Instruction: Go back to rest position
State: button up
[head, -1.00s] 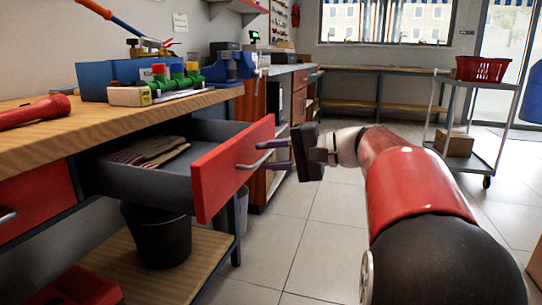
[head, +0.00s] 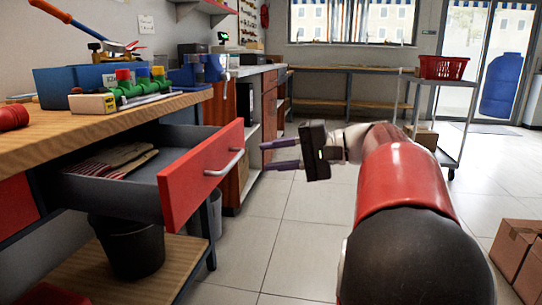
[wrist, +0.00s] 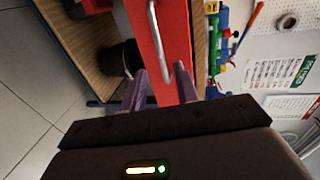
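My gripper (head: 265,156) is open and empty, with its two purple-grey fingers apart, pointing left toward the drawer. The red-fronted drawer (head: 185,189) is pulled out of the workbench. Its metal handle (head: 224,164) lies to the left of the fingertips, with a gap between them. The wrist view shows the handle (wrist: 153,40) and the red drawer front (wrist: 176,35) just beyond the fingers (wrist: 160,78), which are not around the handle. Work gloves (head: 122,160) lie inside the drawer.
The wooden workbench (head: 60,131) carries a blue box and pipe parts. A dark bucket (head: 128,245) stands on its lower shelf. A cart with a red basket (head: 443,68) stands right; cardboard boxes (head: 515,255) are lower right. Floor between is free.

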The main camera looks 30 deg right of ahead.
jog(key=s+a+f+n+g+h+p, duration=0.3)
jog(key=s+a+f+g+h+p, duration=0.35)
jog(key=s+a, duration=0.7)
jog(key=s+d+f+n+t+h+p, duration=0.1)
jog(key=s+f+n+t+h+p, duration=0.1)
jog(key=s+f+n+h+p, duration=0.1)
notch_tip(320, 180, down, 4)
jog(key=s+n+h, duration=0.1)
jog(key=s+h, duration=0.1)
jog(key=s, duration=0.1)
jog(key=shift+d+r+n+h+p, duration=0.15)
jog(key=shift+r+n+h+p, duration=0.15)
jog(key=shift+h+p, duration=0.1)
